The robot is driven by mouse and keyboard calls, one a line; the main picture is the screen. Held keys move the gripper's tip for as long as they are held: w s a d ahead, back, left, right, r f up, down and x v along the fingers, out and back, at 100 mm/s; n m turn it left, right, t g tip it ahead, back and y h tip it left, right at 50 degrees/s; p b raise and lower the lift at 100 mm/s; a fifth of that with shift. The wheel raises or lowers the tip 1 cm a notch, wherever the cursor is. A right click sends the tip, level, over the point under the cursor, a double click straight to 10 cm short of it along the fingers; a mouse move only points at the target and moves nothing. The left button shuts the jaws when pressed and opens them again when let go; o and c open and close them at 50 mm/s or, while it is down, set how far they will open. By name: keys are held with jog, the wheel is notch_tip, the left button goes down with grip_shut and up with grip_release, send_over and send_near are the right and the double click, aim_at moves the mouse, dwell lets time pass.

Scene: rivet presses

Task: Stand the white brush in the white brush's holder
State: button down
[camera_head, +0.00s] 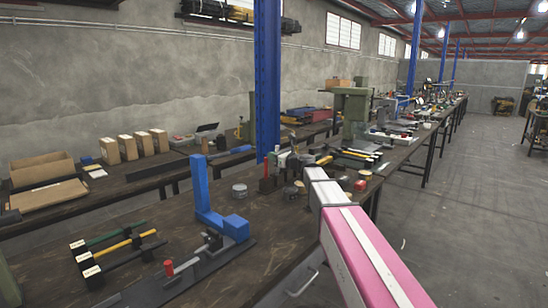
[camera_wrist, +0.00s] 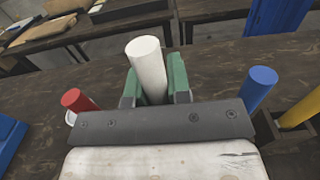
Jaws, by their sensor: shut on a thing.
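A white cylinder, taken as the white brush's handle (camera_wrist: 148,66), stands up between the green fingers of my gripper (camera_wrist: 157,78) in the wrist view. The fingers are shut on it from both sides. Its lower end is hidden behind the dark gripper plate. In the head view my arm reaches over the bench, and its links partly hide the gripper. I cannot make out the white brush's holder for certain in either view.
In the wrist view a red cylinder (camera_wrist: 76,100) stands at left, with blue (camera_wrist: 258,88) and yellow (camera_wrist: 301,109) cylinders at right. In the head view a grey tin (camera_head: 239,191), a blue upright press (camera_head: 207,197) and a tool rack (camera_head: 89,270) occupy the workbench (camera_head: 290,225).

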jog(key=shift+f, duration=1.7)
dwell(0.6)
jog(key=c, duration=1)
grip_release()
